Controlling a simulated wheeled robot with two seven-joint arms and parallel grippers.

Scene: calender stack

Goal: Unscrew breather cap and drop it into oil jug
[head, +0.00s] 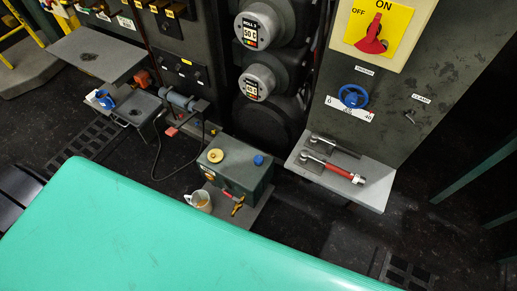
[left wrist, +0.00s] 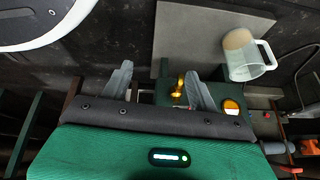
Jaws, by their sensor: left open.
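A dark green tank (head: 236,180) stands on a low plate in the head view. A clear oil jug (head: 203,200) with tan contents stands in front, left of the brass tap (head: 238,205). In the left wrist view, my left gripper (left wrist: 160,70) is open and empty, its fingers apart in front of part of the tank. The yellow cap (left wrist: 231,106) shows right of the fingers; the jug (left wrist: 246,57) is above it. My right gripper is not in view.
A grey shelf (head: 372,195) with a red-handled tool (head: 340,172) stands right of the tank. A blue handwheel (head: 353,96) and a red switch (head: 373,36) are above it. A hose (head: 157,150) runs along the floor at left.

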